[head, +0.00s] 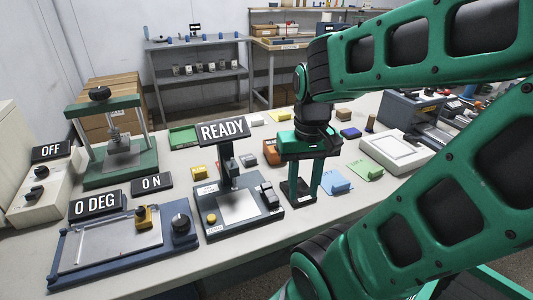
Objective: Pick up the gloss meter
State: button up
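My gripper (308,180) hangs fingers down over the middle of the table, right of the device with the READY sign (222,131). I cannot tell whether that shape is held or stands on the table. No thing is plainly marked as the gloss meter. An orange-brown block (271,151) lies just left of my gripper's hand, partly covered by it, and a small grey block (248,160) lies further left.
A blue coating bed with a 0 DEG sign (97,204) stands front left, a green press (120,165) behind it. Blue (336,184) and green (366,171) sheets with blocks and a white tray (395,152) lie to the right. My arm hides the right front.

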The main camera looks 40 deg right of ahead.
aim_at(272, 157)
jog(key=z, duration=0.05)
jog(key=k, duration=0.85)
jog(key=z, duration=0.6)
jog(key=i, duration=1)
jog(key=u, duration=0.05)
